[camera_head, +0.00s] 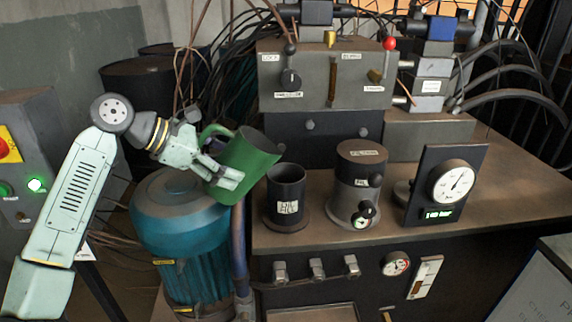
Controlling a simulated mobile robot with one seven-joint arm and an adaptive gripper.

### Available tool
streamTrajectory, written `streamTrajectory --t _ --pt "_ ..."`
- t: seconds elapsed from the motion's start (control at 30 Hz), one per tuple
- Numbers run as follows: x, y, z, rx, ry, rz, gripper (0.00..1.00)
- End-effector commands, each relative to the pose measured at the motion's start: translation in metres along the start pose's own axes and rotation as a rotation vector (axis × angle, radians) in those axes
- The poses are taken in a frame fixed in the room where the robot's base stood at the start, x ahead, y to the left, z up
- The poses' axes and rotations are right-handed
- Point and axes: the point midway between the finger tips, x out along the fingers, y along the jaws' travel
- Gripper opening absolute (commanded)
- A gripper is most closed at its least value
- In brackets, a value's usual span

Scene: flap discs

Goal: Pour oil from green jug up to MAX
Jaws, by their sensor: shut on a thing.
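The green jug (252,158) is tilted to the right, its mouth toward the dark oil filler (286,196). My gripper (222,178) is shut on the jug, on its near side, and holds it in the air above the blue-green motor. The filler is an open dark cylinder with a white label, standing on the bench's left edge. The jug's rim is up and left of the filler's mouth, apart from it in the picture. I see no oil stream. The oil level in the filler and any MAX mark cannot be made out.
A filter housing (358,180) and a pressure gauge panel (447,186) stand right of the filler on the bench (488,193). A valve block (325,78) with levers stands behind. The blue-green motor (180,222) is below my gripper. A control box stands at left.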

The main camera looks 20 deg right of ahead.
Motion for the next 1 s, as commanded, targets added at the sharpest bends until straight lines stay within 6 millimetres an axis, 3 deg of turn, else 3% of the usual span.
streamTrajectory --t 0.03,0.37,1.0 --pt "-0.004 0.001 0.009 0.008 0.017 0.001 0.27" --pt "-0.009 0.003 0.024 0.043 0.145 -0.002 0.27" --pt "-0.007 0.002 0.024 0.072 0.266 -0.004 0.27"
